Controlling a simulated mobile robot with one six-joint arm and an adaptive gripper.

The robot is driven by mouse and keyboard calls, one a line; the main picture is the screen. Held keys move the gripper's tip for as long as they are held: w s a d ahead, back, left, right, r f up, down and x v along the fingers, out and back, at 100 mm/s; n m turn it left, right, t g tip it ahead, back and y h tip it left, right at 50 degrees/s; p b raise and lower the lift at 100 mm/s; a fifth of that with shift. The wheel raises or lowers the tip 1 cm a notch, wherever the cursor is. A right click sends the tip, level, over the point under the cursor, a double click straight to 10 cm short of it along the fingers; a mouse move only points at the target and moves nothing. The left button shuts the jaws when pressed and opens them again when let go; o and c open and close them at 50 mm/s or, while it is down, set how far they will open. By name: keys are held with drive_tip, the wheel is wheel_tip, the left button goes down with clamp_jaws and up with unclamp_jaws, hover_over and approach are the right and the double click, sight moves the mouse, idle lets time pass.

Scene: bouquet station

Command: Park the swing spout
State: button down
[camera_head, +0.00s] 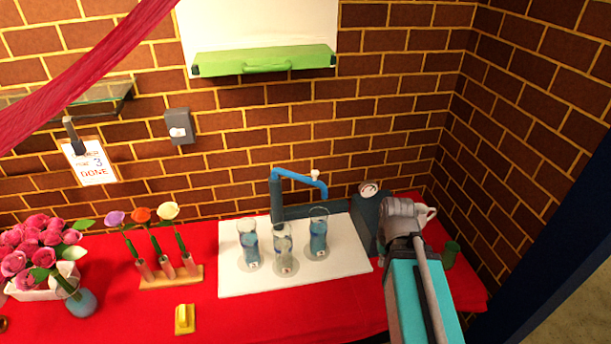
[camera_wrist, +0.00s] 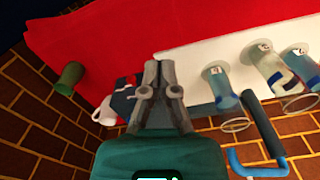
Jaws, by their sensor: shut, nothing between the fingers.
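The blue swing spout (camera_head: 300,178) stands at the back of the white board, against the brick wall. Its arm runs right from a dark blue post (camera_head: 277,200), and its end hangs over the rightmost glass vase (camera_head: 319,232). A small white knob (camera_head: 315,174) sits near that end. In the wrist view the spout (camera_wrist: 256,169) shows at the bottom right, with the post (camera_wrist: 262,125) beside it. My gripper (camera_head: 398,208) is right of the spout, apart from it. In the wrist view my gripper (camera_wrist: 158,66) has its fingers together and holds nothing.
Two more vases (camera_head: 248,245) (camera_head: 284,250) stand on the white board (camera_head: 237,284). A dark box with a dial (camera_head: 368,191), a white mug (camera_head: 428,213) and a green cup (camera_head: 450,253) are near my gripper. A flower rack (camera_head: 170,280) stands left. A green-edged shelf (camera_head: 264,62) hangs above.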

drive_tip(key=w+a+r+n+t+h+p, duration=0.1)
drive_tip(key=w+a+r+n+t+p, duration=0.1)
drive_tip(key=w+a+r+n, duration=0.3)
drive_tip(key=w+a+r+n+t+h+p, duration=0.2)
drive_tip(key=w+a+r+n+p, duration=0.3)
drive_tip(key=a+n, duration=0.8)
drive_tip(key=w+a+r+n+t+h+p, duration=0.1)
drive_tip(key=w+a+r+n+p, duration=0.3)
drive_tip(key=a+n, duration=0.6)
drive_tip(key=w+r+n+t, duration=0.1)
drive_tip(key=w+r, duration=0.1)
drive_tip(key=shift+w+t, duration=0.4)
drive_tip(key=shift+w+f, duration=0.1)
drive_tip(key=shift+f, duration=0.1)
drive_tip(key=b, duration=0.7)
approach(314, 179)
wheel_tip(314, 179, down, 3)
drive_tip(key=s+a, duration=0.1)
drive_tip(key=shift+w+d+f+b, duration=0.2)
drive_tip(key=shift+w+d, duration=0.2)
drive_tip(key=shift+w, duration=0.25)
drive_tip(key=shift+w+d+f+b, duration=0.15)
drive_tip(key=shift+w+d, duration=0.2)
drive_tip(key=shift+w, duration=0.3)
drive_tip(key=shift+w+d+f+b, duration=0.1)
drive_tip(key=shift+w+d+f, duration=0.1)
drive_tip(key=shift+w+d, duration=0.35)
